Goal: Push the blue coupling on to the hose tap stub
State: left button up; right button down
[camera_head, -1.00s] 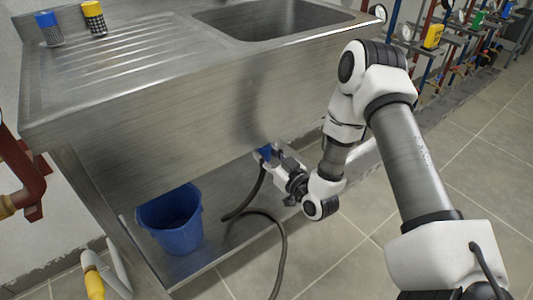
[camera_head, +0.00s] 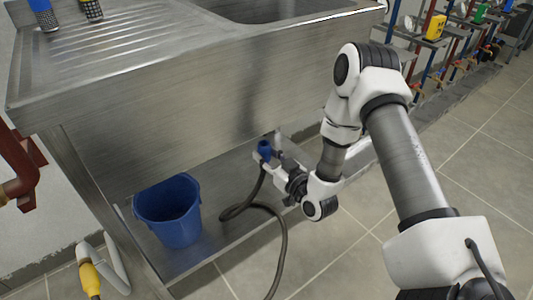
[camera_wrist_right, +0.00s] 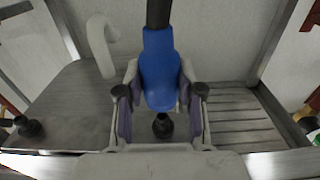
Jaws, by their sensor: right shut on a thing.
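The blue coupling (camera_head: 264,149) is below the front face of the steel sink, at the end of a dark hose (camera_head: 262,183). My right gripper (camera_head: 272,157) is shut on it. In the right wrist view, the coupling (camera_wrist_right: 159,72) sits between the two fingers, with the dark hose (camera_wrist_right: 158,14) running out of its top end. I cannot make out the hose tap stub for certain in either view. My left gripper is not in view.
The steel sink (camera_head: 170,90) stands above a low shelf (camera_head: 235,180). A blue bucket (camera_head: 168,210) stands on the shelf, left of the hose. A yellow-and-white bent pipe (camera_head: 92,278) is at the lower left. Tiled floor (camera_head: 345,255) is open at the front right.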

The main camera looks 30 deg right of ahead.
jog(key=shift+f, duration=0.6)
jog(key=shift+f+b, duration=0.1)
jog(key=shift+b, duration=0.25)
jog(key=shift+f+b, duration=0.65)
jog(key=shift+f, duration=0.3)
jog(key=shift+r, duration=0.1)
